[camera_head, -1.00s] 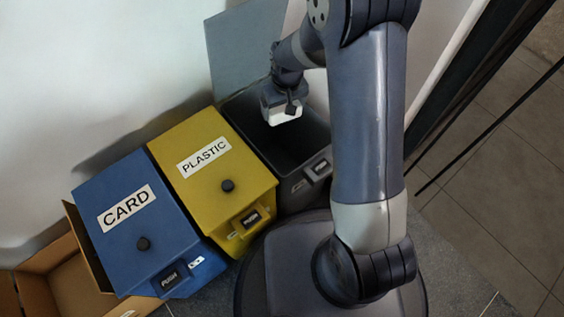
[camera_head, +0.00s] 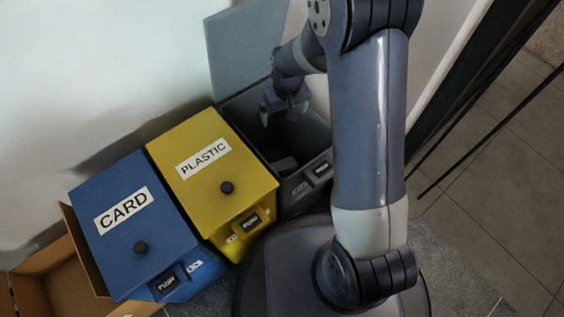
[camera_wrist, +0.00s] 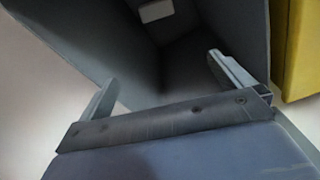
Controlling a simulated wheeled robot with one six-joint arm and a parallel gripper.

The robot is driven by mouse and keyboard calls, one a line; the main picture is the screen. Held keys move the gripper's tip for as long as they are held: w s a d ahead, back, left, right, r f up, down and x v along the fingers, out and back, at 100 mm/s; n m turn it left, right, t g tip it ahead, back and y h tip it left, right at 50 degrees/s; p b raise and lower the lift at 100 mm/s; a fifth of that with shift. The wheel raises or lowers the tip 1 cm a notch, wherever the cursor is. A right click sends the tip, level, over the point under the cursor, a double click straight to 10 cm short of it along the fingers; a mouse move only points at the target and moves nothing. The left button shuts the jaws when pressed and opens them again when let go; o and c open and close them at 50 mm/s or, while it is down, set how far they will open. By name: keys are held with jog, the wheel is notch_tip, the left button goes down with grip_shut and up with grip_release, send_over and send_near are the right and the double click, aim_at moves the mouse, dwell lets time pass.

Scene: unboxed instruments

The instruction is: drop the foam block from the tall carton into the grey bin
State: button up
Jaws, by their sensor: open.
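The grey bin (camera_head: 306,186) stands open at the right of the row, its lid (camera_head: 246,50) raised against the wall. My gripper (camera_head: 279,116) is over the bin's opening with its fingers apart and nothing between them. In the wrist view my gripper (camera_wrist: 162,70) also shows two spread, empty fingers above the dark inside of the bin. A pale block, which looks like the foam block (camera_wrist: 157,10), lies inside at the top of the wrist view. In the head view it appears as a dim grey shape (camera_head: 285,166) low in the bin. The tall carton is not identifiable.
A yellow PLASTIC bin (camera_head: 215,180) stands directly left of the grey bin, with a blue CARD bin (camera_head: 135,225) beyond it. An open brown cardboard box (camera_head: 50,275) is at lower left. Open tiled floor (camera_head: 490,215) lies to the right.

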notch_tip(320, 180, up, 10)
jog(key=s+p, duration=0.1)
jog(key=p, duration=0.2)
jog(key=shift+d, duration=0.2)
jog(key=shift+f, duration=0.2)
notch_tip(320, 180, down, 11)
jog(key=w+b, duration=0.1)
jog(key=b, duration=0.3)
jog(key=shift+a+r+p, duration=0.2)
jog(key=shift+r+p, duration=1.75)
jog(key=shift+r, duration=0.65)
jog(key=shift+f, duration=0.1)
